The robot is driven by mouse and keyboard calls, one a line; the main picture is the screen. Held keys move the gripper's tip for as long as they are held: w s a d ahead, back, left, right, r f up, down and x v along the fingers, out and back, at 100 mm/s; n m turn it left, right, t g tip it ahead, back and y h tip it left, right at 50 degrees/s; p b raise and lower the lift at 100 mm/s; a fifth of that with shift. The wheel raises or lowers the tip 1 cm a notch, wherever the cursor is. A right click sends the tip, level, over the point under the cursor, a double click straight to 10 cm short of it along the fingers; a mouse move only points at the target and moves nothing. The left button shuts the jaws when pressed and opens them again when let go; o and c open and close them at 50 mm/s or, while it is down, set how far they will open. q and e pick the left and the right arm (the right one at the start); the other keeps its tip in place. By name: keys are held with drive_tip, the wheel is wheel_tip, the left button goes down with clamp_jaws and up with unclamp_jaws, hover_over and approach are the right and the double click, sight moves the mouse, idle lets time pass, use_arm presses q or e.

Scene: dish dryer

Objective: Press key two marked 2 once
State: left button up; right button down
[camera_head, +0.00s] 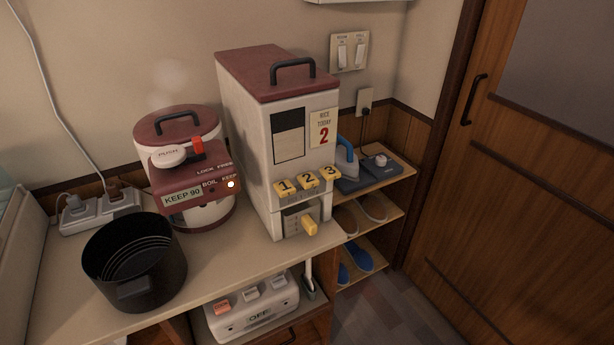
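The yellow key marked 2 (307,180) is in the middle of a row on the front of a tall cream rice dispenser (247,150) with a dark red lid. Key 1 (285,187) is left of it and key 3 (328,173) right of it. A card reading "RICE TODAY 2" (324,128) is on the dispenser's front. Below the keys is a recess with a yellow tab (309,225). Neither of my grippers shows in the head view.
Left of the dispenser are a red and white hot-water pot (180,125) with a lit lamp and a black pot (134,262). An iron (346,160) sits on the shelf at right. A white device marked OFF (256,312) is under the counter. The space before the keys is clear.

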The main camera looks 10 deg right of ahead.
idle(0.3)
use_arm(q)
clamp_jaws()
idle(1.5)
